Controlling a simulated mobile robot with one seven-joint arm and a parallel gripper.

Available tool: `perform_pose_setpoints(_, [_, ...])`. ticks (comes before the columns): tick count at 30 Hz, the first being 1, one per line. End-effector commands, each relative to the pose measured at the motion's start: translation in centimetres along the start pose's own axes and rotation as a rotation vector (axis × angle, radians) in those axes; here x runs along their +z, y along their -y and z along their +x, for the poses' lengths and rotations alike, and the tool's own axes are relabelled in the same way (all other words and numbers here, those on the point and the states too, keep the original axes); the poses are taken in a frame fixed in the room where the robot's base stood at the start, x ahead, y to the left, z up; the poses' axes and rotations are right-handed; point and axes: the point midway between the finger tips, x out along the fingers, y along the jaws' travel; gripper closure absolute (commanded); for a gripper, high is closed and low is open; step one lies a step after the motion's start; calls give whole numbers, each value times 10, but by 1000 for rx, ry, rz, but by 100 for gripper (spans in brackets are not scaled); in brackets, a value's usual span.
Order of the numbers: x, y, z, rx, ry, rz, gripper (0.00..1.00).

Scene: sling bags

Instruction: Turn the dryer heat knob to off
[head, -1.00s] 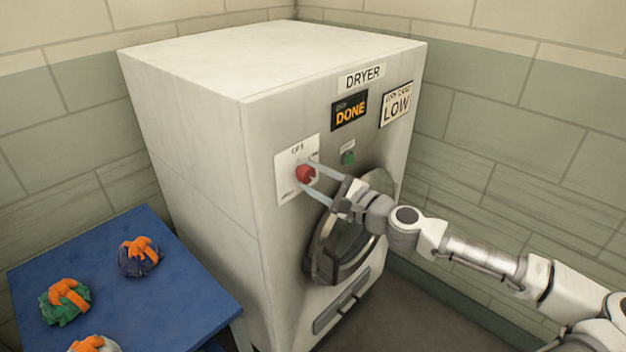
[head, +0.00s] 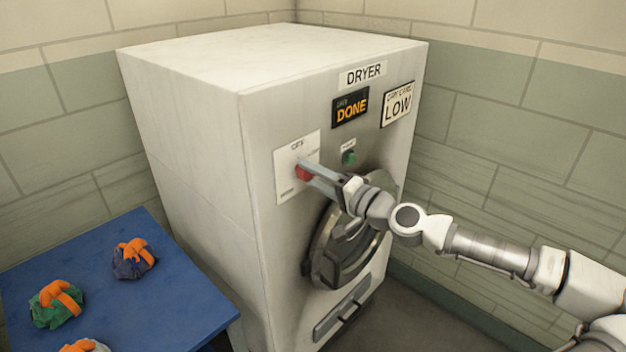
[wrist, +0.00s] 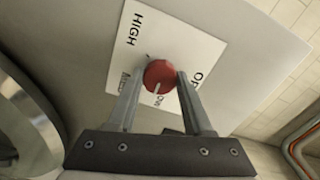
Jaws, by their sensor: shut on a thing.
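The red round heat knob (head: 301,173) sits on a white dial plate (head: 284,180) on the dryer's front. My gripper (head: 306,168) is shut on the knob, and its upper finger hides part of it in the head view. In the wrist view the knob (wrist: 159,74) is between the two fingers of my gripper (wrist: 161,82), one on each side. A short white mark on the knob points toward the bottom of that picture, at a small label I cannot read surely. HIGH is at upper left of the plate (wrist: 180,40), and OFF, partly hidden, at right.
The dryer (head: 270,130) has a green button (head: 349,157) right of the knob and a round door (head: 345,250) below. A display (head: 350,108) reads DONE; a card (head: 398,104) reads LOW. A blue table (head: 180,290) with several orange-strapped bundles stands at left.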

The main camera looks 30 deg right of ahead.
Motion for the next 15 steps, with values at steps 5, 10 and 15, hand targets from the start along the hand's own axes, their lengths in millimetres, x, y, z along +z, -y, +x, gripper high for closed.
perform_pose_setpoints(5, [1,-3,0,2,1,-171,100])
perform_pose_setpoints(10, [1,-3,0,2,1,-331,100])
perform_pose_setpoints(15, [1,-4,0,2,1,-493,100])
